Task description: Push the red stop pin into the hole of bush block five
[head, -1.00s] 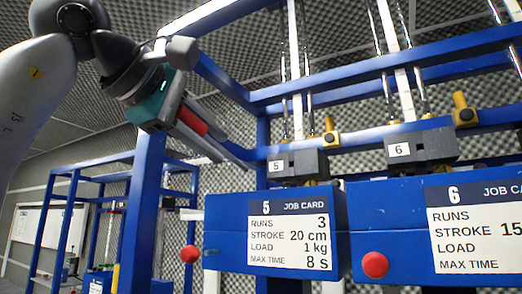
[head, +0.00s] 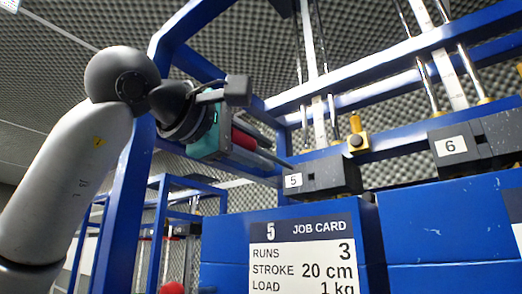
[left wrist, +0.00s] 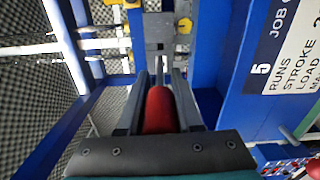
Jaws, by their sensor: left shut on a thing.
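Bush block five (head: 330,172) is a dark grey block with a white "5" label on the blue frame, above the job card. It also shows at the top of the left wrist view (left wrist: 158,28). My left gripper (head: 280,160) is just left of it, fingers pointing at its labelled end. The gripper is shut on the red stop pin (head: 244,139), whose red handle lies between the fingers in the left wrist view (left wrist: 159,110). A thin grey shaft points toward the block. I cannot tell whether its tip touches the block, and the hole is not clear. My right gripper is out of view.
A yellow knob (head: 356,137) stands behind block five, near upright steel rods. Block six (head: 478,143) is to the right. The blue job card box (head: 225,250) lies below my gripper, and a blue post (head: 128,190) stands behind my left arm.

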